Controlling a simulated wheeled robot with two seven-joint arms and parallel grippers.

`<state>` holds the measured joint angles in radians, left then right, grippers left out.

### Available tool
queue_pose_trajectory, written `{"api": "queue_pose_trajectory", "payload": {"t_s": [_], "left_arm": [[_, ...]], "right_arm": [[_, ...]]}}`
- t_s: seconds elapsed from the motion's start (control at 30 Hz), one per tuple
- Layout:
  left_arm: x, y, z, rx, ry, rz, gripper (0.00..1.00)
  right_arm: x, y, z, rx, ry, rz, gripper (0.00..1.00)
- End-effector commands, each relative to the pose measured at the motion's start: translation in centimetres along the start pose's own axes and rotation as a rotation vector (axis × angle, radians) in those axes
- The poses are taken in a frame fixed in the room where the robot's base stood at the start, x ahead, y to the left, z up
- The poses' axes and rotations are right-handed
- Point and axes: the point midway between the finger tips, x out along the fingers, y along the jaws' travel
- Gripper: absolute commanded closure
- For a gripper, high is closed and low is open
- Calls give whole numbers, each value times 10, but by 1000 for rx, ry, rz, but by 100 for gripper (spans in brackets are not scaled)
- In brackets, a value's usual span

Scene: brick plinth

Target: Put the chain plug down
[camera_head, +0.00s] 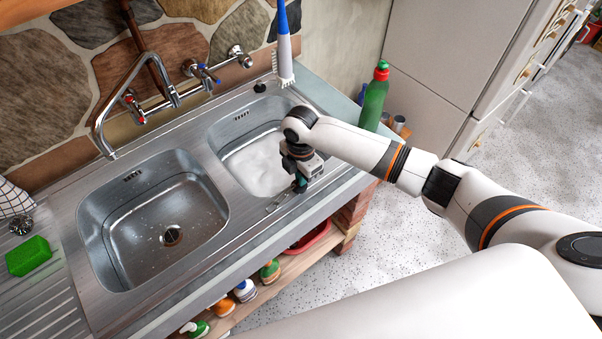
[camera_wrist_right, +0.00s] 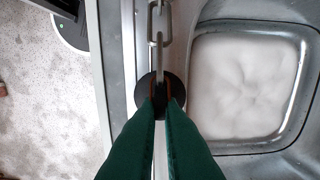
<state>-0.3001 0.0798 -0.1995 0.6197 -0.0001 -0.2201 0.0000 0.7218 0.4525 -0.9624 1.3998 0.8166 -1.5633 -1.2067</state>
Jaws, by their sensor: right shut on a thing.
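The chain plug (camera_wrist_right: 179,86) is a dark round disc with a metal chain (camera_wrist_right: 158,40). In the right wrist view the chain runs from it to the top edge. My right gripper (camera_head: 299,184) is over the front rim of the sink, beside the right basin (camera_head: 234,142). Its green fingers (camera_wrist_right: 161,104) are shut on the chain plug and partly cover it. In the head view the plug is mostly hidden by the gripper, and the chain (camera_head: 276,203) shows on the rim. I cannot tell whether the plug touches the rim. My left gripper is not in view.
The right basin holds white foam. The left basin (camera_head: 112,240) is empty, with an open drain. A blue-and-white brush (camera_head: 285,45) is behind the right basin. A green sponge (camera_head: 28,255) lies on the left drainboard.

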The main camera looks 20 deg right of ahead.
Motion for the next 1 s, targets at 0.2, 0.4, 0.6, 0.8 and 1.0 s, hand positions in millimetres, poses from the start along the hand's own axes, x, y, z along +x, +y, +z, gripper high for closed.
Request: {"api": "queue_pose_trajectory", "payload": {"t_s": [0.2, 0.4, 0.6, 0.8, 1.0], "left_arm": [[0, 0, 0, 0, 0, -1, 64], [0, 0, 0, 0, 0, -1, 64], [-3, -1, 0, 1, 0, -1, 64], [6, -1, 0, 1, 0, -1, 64], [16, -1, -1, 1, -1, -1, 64]], "right_arm": [[0, 0, 0, 0, 0, 0, 72], [0, 0, 0, 0, 0, 0, 72], [-11, 0, 0, 0, 0, -1, 72], [-45, -1, -1, -2, 1, -5, 72], [-90, -2, 0, 0, 0, -5, 72]]}}
